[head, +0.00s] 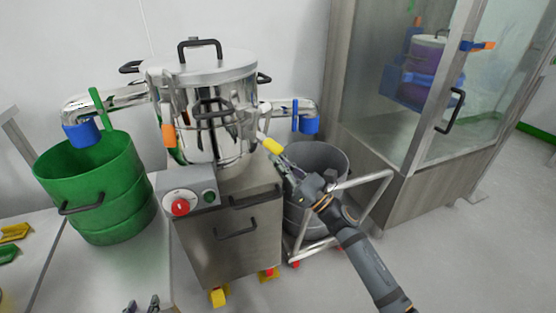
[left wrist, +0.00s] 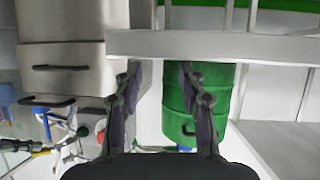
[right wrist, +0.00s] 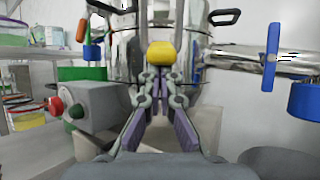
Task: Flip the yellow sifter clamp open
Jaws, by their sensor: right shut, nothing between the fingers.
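The sifter (head: 210,100) is a shiny steel drum with a lid and black handles, on a grey wheeled cabinet. The yellow clamp handle (head: 272,146) sticks out at its lower right side; in the right wrist view the yellow handle (right wrist: 160,55) is just ahead of the fingertips. My right gripper (head: 283,162) is shut and empty, its tips close to the yellow handle; I cannot tell whether they touch. My left gripper (head: 142,304) is at the bottom edge of the head view; in the left wrist view its fingers (left wrist: 158,72) are apart and empty.
An orange handle (head: 168,135) is on the sifter's left side. A green bin (head: 100,190) stands left on a table. A grey bin (head: 316,160) on a wheeled frame stands behind my right arm. A control box with a red knob (head: 180,207) and a glass cabinet (head: 400,90) flank the sifter.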

